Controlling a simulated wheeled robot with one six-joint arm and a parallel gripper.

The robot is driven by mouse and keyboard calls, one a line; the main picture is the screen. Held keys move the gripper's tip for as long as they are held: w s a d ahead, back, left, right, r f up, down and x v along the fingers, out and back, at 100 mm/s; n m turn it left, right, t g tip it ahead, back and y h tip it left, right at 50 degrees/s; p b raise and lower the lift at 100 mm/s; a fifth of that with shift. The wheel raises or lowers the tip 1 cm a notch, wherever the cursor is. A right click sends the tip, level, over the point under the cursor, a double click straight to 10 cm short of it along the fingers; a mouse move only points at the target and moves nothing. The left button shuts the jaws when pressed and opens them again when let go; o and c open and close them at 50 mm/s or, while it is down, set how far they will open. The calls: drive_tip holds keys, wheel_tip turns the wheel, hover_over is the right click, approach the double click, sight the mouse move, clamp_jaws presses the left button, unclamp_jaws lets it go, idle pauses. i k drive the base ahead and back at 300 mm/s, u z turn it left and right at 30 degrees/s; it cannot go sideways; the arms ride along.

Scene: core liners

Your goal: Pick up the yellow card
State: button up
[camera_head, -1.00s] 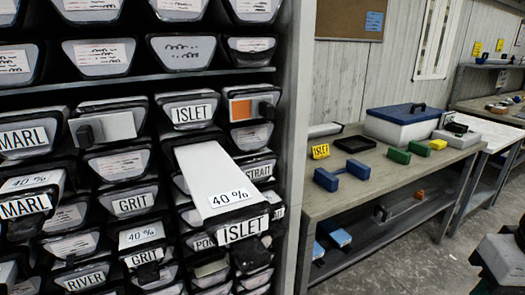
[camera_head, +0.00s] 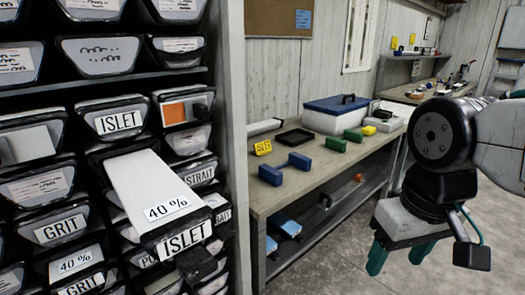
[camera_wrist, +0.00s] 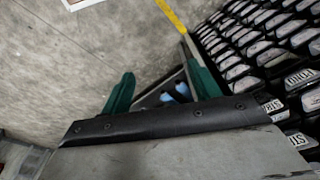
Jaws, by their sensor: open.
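A yellow card (camera_head: 263,147) with dark lettering, which looks like ISLET, stands on the near left part of the workbench, behind a blue dumbbell-shaped block (camera_head: 285,168). My gripper (camera_head: 397,258) hangs at the right of the head view, fingers pointing down, well apart from the card and in front of the bench. Its green fingers are spread and empty. In the wrist view my gripper (camera_wrist: 160,78) also shows open, with floor and part of a shelf with blue items beyond the fingers. The card cannot be made out there.
A drawer rack (camera_head: 228,90) fills the left; one ISLET drawer (camera_head: 155,190) juts out. The workbench (camera_head: 325,170) holds a black tray (camera_head: 294,137), green blocks (camera_head: 337,145) and a blue-lidded box (camera_head: 333,117). More yellow cards (camera_head: 394,42) hang at the back. Floor in front is clear.

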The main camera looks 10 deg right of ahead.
sight(264, 148)
drive_tip(key=z, duration=0.4)
drive_tip(key=k, duration=0.45)
drive_tip(key=z, duration=1.1)
drive_tip(key=i, duration=1.75)
drive_tip(key=u, duration=0.7)
drive_tip(key=i, duration=0.8)
drive_tip(key=u, duration=1.35)
drive_tip(key=i, duration=0.6)
drive_tip(key=u, duration=0.45)
